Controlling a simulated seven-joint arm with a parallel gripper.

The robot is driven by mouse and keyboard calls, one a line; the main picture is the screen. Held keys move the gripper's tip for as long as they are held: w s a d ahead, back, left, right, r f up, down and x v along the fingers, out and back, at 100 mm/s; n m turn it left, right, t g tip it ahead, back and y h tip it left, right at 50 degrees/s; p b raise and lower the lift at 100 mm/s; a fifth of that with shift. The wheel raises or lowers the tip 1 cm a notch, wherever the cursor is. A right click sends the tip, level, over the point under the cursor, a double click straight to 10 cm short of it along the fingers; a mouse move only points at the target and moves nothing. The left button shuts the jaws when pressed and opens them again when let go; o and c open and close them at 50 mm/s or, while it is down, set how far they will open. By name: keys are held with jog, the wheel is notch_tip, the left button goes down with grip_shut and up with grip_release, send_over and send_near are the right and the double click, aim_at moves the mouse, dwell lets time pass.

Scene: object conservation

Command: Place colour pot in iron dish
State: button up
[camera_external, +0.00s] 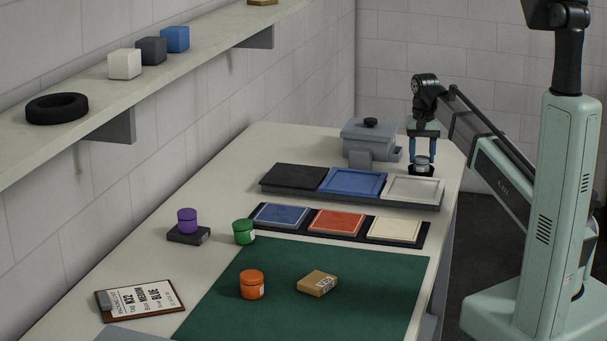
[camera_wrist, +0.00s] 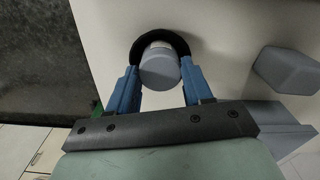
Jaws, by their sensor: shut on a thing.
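My gripper (camera_external: 422,154) is at the far right end of the table, pointing down, with its blue fingers on either side of a small grey pot (camera_external: 422,164). In the wrist view the grey pot (camera_wrist: 160,70) sits between the fingertips. A dark round piece (camera_wrist: 178,40), perhaps the iron dish, shows around the far side of the pot; it also appears dark under the pot in the external view (camera_external: 413,171). I cannot tell whether the pot rests on it. Other colour pots are purple (camera_external: 187,221), on a dark block, green (camera_external: 243,232) and orange (camera_external: 252,285).
A grey box with a black knob (camera_external: 370,140) stands just left of my gripper. A rack with black, blue and white trays (camera_external: 352,183) and a row of coloured tiles (camera_external: 337,222) lie nearer. A cardboard box (camera_external: 317,284) is on the green mat (camera_external: 370,270). A clipboard (camera_external: 139,299) lies left.

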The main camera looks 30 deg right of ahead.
aim_at(422, 158)
jog(key=shift+f, duration=0.25)
jog(key=o, duration=1.1)
jog(key=shift+r, duration=0.15)
notch_tip(422, 158, up, 12)
jog(key=shift+r, duration=0.1)
